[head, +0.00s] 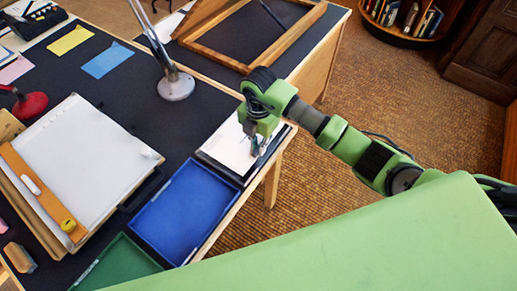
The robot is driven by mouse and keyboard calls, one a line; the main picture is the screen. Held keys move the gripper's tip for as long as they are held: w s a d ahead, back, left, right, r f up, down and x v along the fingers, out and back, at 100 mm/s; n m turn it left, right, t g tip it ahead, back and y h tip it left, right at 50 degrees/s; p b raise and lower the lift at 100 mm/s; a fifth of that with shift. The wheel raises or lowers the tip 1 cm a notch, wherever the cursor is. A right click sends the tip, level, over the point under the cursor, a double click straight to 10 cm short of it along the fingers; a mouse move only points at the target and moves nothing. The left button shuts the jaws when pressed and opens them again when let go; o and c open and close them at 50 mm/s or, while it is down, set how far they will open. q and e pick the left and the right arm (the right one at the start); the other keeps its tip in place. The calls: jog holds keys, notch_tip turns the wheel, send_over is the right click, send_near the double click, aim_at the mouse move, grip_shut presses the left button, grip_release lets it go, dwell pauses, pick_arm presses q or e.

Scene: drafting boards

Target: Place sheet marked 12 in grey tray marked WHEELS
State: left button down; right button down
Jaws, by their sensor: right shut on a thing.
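My right gripper (255,152) reaches in from the right and points down at the table's near right edge. It is shut on a white sheet (228,146). The sheet is over a dark grey tray (221,171), whose near rim shows below it. I cannot tell whether the sheet touches the tray floor. No number on the sheet and no WHEELS label on the tray can be read; the gripper covers part of the sheet. My left gripper is not in view.
A blue tray (188,209) and a green tray (119,264) stand along the same edge. A drafting board with white paper (86,157) lies to the left. A lamp base (176,86) and a wooden frame (290,42) are behind. Carpet lies beyond the table.

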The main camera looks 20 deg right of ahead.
notch_tip(320, 180, down, 2)
jog(key=shift+s+f, duration=0.1)
jog(key=shift+f, duration=0.1)
jog(key=shift+f, duration=0.15)
jog(key=c, duration=2.1)
grip_release()
notch_tip(320, 180, up, 12)
jog(key=shift+r+b, duration=0.15)
jog(key=shift+b, duration=0.7)
